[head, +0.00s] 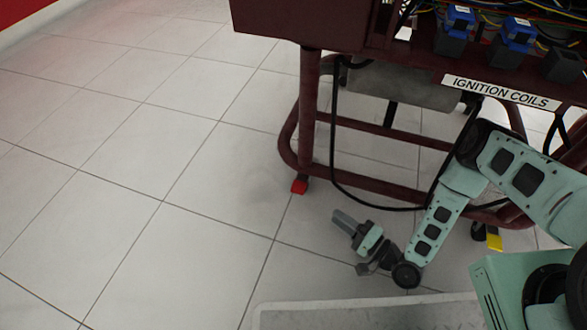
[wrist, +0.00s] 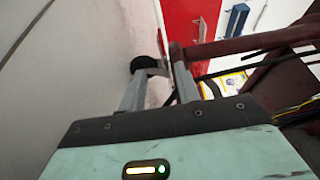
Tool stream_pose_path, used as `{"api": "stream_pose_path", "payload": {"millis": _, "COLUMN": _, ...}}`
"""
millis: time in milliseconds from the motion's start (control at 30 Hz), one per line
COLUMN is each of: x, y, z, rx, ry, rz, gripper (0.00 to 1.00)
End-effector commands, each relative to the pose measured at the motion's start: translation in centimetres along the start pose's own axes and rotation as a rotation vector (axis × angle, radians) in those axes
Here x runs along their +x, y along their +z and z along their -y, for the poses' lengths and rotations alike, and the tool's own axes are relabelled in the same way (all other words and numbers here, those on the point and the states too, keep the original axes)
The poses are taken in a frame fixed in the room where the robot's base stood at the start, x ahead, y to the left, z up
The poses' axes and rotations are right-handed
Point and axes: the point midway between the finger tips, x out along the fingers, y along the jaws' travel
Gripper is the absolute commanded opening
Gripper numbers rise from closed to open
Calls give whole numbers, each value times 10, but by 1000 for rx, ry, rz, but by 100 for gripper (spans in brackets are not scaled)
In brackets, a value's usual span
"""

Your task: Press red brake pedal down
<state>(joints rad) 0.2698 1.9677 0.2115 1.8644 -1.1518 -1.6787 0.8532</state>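The red brake pedal (head: 299,186) is a small red block low at the left front foot of the dark red engine stand (head: 309,120), close to the floor. My gripper (head: 343,217) is low over the floor, to the right of the pedal and nearer to me, apart from it. In the wrist view the two grey fingers of my gripper (wrist: 160,85) stand apart with nothing held between them. A black wheel (wrist: 145,67) on a grey bracket shows beyond the fingertips. I cannot clearly pick out the pedal in the wrist view.
A yellow pedal (head: 494,239) sits low at the stand's right side, beyond my arm. A black cable (head: 335,150) hangs down in front of the stand's lower frame. The tiled floor (head: 130,190) to the left is clear.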

Motion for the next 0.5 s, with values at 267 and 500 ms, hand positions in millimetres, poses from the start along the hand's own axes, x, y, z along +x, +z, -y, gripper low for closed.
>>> {"api": "stream_pose_path", "payload": {"millis": 267, "x": 30, "y": 0, "z": -3, "rx": -1, "ry": -3, "rz": 3, "gripper": 33}}
{"api": "stream_pose_path", "payload": {"millis": 500, "x": 81, "y": 0, "z": -5, "rx": -3, "ry": -3, "rz": 3, "gripper": 33}}
